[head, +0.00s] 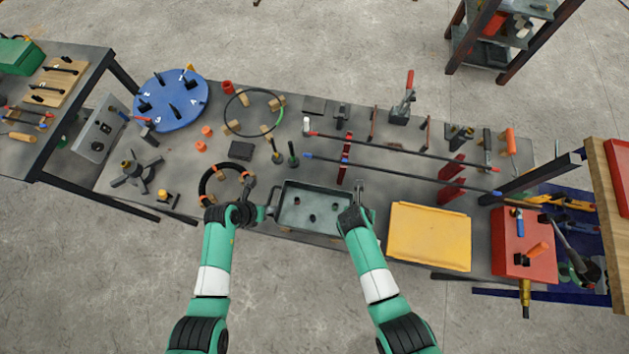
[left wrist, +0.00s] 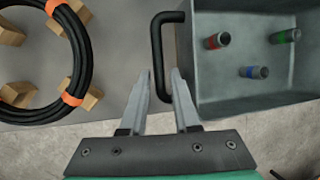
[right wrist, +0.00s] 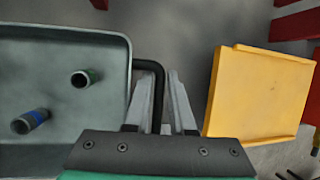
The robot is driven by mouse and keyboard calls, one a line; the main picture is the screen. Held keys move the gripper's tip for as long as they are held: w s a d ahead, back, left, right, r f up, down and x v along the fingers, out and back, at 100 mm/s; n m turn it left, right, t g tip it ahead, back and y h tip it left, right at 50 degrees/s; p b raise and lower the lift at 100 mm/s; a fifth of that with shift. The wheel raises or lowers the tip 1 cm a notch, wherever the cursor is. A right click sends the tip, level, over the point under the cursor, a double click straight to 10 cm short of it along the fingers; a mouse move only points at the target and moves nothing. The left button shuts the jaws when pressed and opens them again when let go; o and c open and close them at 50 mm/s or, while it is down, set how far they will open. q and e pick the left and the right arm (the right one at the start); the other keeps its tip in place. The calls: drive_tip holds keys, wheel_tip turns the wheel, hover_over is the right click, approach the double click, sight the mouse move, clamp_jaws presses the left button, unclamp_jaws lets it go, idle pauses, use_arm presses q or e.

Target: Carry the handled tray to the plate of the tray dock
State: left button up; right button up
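The grey handled tray (head: 315,226) lies on the workbench between my two grippers, with a black handle at each end. The left handle (left wrist: 157,50) lies between the spread fingers of my left gripper (left wrist: 163,75), with a gap visible. The right handle (right wrist: 157,85) runs between the spread fingers of my right gripper (right wrist: 160,76), which looks open too. A yellow plate with raised edges (head: 430,237), apparently the tray dock, lies right of the tray. It also shows in the right wrist view (right wrist: 262,95).
A black cable coil (head: 222,184) on wooden blocks lies left of the tray. Red uprights (head: 344,160) carrying long rods stand behind the tray and plate. A red box (head: 524,250) with tools is right of the plate. A narrow bare strip separates tray and plate.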

use_arm(q)
drive_tip(key=shift+f, duration=0.1)
drive_tip(key=c, duration=0.4)
use_arm(e)
clamp_jaws()
use_arm(q)
clamp_jaws()
idle(0.8)
